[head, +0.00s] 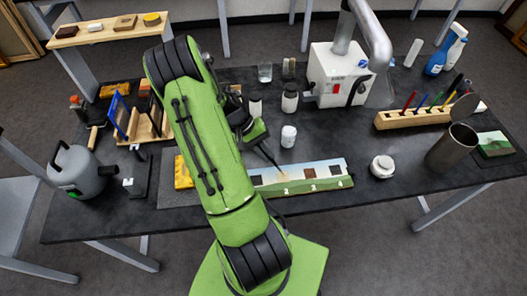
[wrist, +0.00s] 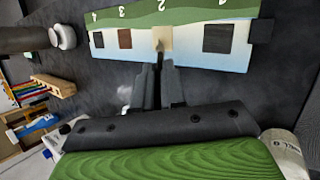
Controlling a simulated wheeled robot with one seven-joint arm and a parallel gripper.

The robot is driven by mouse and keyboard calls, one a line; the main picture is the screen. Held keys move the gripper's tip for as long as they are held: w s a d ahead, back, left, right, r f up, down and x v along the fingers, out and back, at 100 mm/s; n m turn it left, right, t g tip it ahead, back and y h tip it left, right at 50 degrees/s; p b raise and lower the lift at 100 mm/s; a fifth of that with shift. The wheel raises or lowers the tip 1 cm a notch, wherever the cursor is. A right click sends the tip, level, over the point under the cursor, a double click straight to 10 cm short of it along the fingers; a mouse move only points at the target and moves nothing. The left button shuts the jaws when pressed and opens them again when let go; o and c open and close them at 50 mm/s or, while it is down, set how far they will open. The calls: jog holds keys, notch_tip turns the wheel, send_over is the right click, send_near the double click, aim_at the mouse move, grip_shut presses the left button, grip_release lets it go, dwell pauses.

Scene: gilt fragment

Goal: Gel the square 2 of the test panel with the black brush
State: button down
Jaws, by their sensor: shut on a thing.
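The test panel (head: 326,183) lies on the dark table, with a green landscape strip and white numbers along its near edge. In the wrist view the panel (wrist: 190,52) shows upside down, with dark squares by 4, 3 and 1. Square 2 (wrist: 166,33) is pale beige. My gripper (wrist: 157,72) is shut on a thin dark brush (wrist: 158,46), whose tip overlaps the beige square in the wrist view. In the head view the dark brush (head: 268,157) slants down to the panel. Whether the tip touches is unclear. My arm hides the panel's left end there.
A wooden rack (head: 410,118) holds coloured brushes on the right, near a metal cup (head: 451,149). A white jar (head: 382,166) stands right of the panel. A small white bottle (head: 288,136) stands behind it. A grey canister (head: 77,172) stands at far left.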

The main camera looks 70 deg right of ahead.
jog(key=shift+s+d, duration=0.4)
jog(key=shift+s, duration=0.35)
jog(key=shift+w+a, duration=0.35)
jog(key=shift+w, duration=0.25)
jog(key=shift+w+a, duration=0.3)
jog(key=shift+w, duration=0.25)
notch_tip(320, 180, up, 4)
jog(key=p, duration=0.3)
